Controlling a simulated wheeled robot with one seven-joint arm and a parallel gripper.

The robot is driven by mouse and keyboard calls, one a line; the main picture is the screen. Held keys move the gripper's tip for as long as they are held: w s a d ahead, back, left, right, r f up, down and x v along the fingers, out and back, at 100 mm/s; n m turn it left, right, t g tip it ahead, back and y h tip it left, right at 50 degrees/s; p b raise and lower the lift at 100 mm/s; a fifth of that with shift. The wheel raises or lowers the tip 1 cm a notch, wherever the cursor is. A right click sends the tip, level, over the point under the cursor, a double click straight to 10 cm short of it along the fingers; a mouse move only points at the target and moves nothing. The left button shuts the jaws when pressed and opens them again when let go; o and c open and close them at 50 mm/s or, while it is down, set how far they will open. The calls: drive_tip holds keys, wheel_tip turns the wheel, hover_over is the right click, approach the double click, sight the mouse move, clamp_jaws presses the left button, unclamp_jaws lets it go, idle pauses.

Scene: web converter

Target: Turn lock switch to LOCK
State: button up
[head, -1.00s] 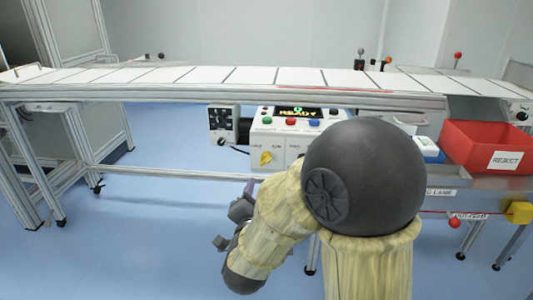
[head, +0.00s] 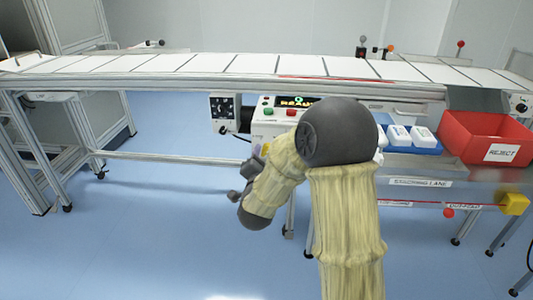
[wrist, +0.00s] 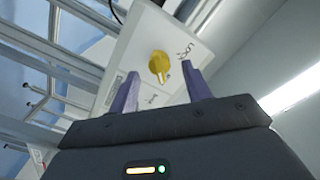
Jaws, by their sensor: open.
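The yellow lock switch knob (wrist: 159,66) sits on the white face of a control box (wrist: 148,45) in the wrist view. In the head view, the control box (head: 263,128) has a lit READY display and coloured buttons. My arm hides the knob there and covers much of the box.
A conveyor (head: 250,64) with white panels runs above the box. A black dial unit (head: 223,108) is left of it. To the right are a blue tray (head: 428,149) with white items and a red REJECT bin (head: 460,130). Floor is clear at left.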

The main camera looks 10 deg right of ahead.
drive_tip(key=shift+x, duration=1.8)
drive_tip(key=shift+d, duration=0.1)
drive_tip(key=shift+c, duration=0.4)
drive_tip(key=c, duration=0.9)
